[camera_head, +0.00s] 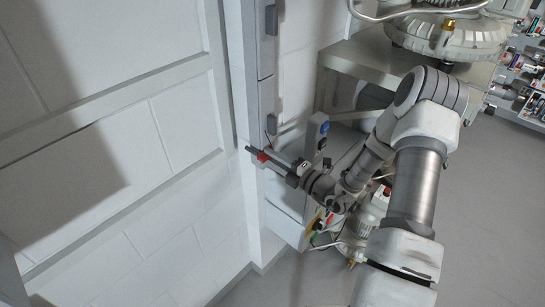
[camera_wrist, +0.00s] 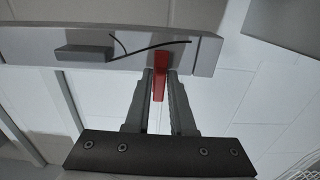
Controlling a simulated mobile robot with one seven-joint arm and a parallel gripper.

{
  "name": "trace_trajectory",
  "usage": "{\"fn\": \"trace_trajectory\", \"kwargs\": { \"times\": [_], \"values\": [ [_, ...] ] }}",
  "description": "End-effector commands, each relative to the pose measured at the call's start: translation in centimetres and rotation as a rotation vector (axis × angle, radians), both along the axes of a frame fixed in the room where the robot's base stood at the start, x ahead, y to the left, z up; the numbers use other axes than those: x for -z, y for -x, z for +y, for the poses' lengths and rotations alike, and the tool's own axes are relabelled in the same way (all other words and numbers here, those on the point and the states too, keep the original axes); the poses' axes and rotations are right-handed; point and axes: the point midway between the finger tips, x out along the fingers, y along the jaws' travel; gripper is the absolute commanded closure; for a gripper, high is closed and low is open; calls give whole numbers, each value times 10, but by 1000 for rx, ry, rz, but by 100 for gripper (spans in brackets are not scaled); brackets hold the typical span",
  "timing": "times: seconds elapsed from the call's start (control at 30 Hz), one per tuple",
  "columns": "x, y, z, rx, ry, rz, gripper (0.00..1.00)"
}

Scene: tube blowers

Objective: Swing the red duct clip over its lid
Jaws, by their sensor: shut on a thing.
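The red duct clip (camera_wrist: 159,80) lies between the two fingers of my gripper (camera_wrist: 159,80) in the wrist view. The fingers are closed around its lower part, and its upper end lies against a pale grey duct (camera_wrist: 100,50). In the head view the red clip (camera_head: 262,156) is a small spot at the tip of my gripper (camera_head: 264,157), beside the upright duct (camera_head: 249,80). Which part of the duct is its lid, and whether the clip lies over it, I cannot tell.
A grey block (camera_wrist: 84,53) sits on the duct, with a thin dark wire (camera_wrist: 150,47) beside it. A grey box with a blue button (camera_head: 323,127) stands right of my gripper. A bench with machinery (camera_head: 350,60) stands behind my arm. The floor at right (camera_head: 490,220) is clear.

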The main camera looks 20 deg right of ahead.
Motion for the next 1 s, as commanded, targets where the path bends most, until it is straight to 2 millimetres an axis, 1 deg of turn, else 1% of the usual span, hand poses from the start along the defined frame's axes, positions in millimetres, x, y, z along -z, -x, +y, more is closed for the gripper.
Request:
{"fn": "trace_trajectory", "kwargs": {
  "times": [0.03, 0.07, 0.1, 0.17, 0.2, 0.5, 0.63, 0.77, 1.0],
  "values": [
    [0, 0, 0, 0, -2, 1, 100],
    [0, 0, 0, 0, -2, 1, 74],
    [0, 0, 0, 0, -1, 2, 67],
    [0, 0, 0, 0, -1, 2, 56],
    [0, 0, 0, 0, 0, 1, 52],
    [0, 1, -1, 1, 1, 1, 52],
    [0, 10, -7, 1, 1, 1, 52],
    [1, 30, -22, 5, 1, 3, 52],
    [1, 80, -55, 6, 1, 2, 52]
  ]
}}
